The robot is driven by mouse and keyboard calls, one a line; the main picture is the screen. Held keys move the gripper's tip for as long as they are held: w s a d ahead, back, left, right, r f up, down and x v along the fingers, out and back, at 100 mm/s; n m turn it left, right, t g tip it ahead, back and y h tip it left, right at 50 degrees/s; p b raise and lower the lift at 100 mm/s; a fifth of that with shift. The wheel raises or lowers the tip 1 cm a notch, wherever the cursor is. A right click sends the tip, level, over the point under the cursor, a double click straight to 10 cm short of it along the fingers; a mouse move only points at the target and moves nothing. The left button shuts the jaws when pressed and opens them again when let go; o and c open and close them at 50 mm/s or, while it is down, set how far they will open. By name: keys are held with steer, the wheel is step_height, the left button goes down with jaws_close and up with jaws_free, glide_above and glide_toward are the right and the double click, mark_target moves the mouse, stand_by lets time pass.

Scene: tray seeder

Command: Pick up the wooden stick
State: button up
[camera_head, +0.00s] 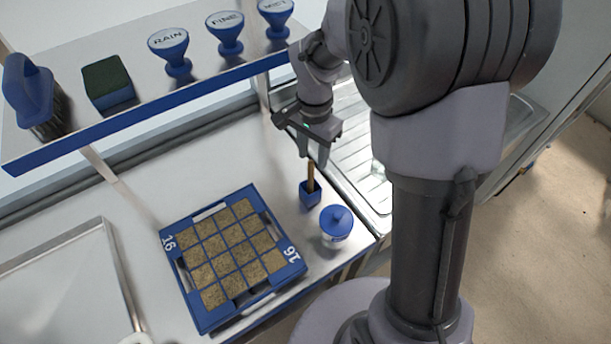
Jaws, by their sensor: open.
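The wooden stick (310,177) stands upright in a small blue holder (311,194) on the metal counter. The holder hides its lower end. My gripper (313,158) is open and points down right above the holder. Its fingertips are at the height of the stick's upper part in the picture. The stick's top shows between or just behind the fingers; I cannot tell whether they touch it.
A blue seed tray (185,287) with soil-filled cells lies left of the holder. A blue-lidded jar (336,224) stands close by, front right. A shelf (135,115) with a brush, sponge and blue-handled stamps runs behind. A ribbed drainboard (352,140) lies to the right.

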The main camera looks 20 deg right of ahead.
mark_target(312, 164)
step_height(312, 164, down, 4)
steer(key=shift+r+b, duration=0.1)
steer(key=shift+b, duration=0.4)
steer(key=f, duration=0.1)
steer(key=f+b, duration=0.1)
steer(key=f, duration=0.1)
steer(key=f+b, duration=0.1)
steer(key=f, duration=0.1)
steer(key=shift+s+a+f, duration=0.1)
steer(key=shift+s+a, duration=0.15)
steer(key=shift+c, duration=0.4)
steer(key=shift+r, duration=0.2)
jaws_close()
